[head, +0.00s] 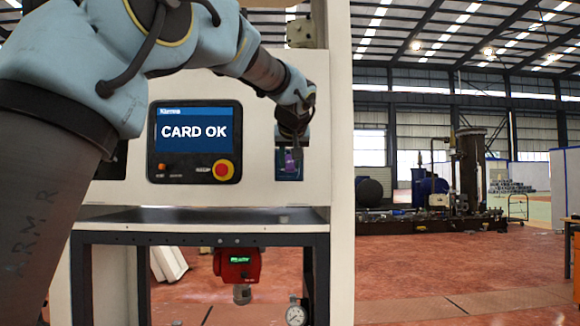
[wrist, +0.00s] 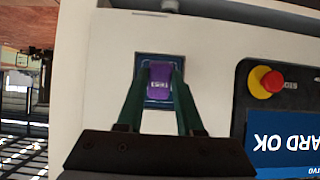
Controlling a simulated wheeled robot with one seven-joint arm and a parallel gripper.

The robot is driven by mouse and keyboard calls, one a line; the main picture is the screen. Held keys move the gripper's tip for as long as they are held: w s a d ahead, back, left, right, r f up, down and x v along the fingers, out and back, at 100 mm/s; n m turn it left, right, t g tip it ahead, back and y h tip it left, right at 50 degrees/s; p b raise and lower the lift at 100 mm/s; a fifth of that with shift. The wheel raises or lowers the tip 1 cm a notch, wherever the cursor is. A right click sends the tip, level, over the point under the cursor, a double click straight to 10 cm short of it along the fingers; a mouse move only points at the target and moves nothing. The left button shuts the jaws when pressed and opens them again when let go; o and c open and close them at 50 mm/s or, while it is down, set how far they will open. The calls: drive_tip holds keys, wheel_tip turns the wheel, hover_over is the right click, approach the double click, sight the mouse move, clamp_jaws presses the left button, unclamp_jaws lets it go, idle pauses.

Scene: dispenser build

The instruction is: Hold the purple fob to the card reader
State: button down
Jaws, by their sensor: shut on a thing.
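The purple fob (wrist: 159,82) is held between the two green fingers of my gripper (wrist: 159,75) in the wrist view. It lies in front of the dark square card reader (wrist: 153,59) on the white panel. I cannot tell whether the fob touches the reader. In the head view the fob (head: 290,161) shows as a small purple patch below my gripper (head: 291,150), over the card reader (head: 289,174). The screen (head: 194,131) left of it reads "CARD OK".
A red and yellow button (head: 223,170) sits at the lower right of the screen panel. A shelf (head: 200,219) runs below, with a red device (head: 237,264) and a round gauge (head: 296,315) under it.

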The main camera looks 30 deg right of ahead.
drive_tip(key=s+a+b, duration=0.3)
drive_tip(key=s+b, duration=0.3)
drive_tip(key=s, duration=0.2)
drive_tip(key=shift+a, duration=0.35)
idle(0.4)
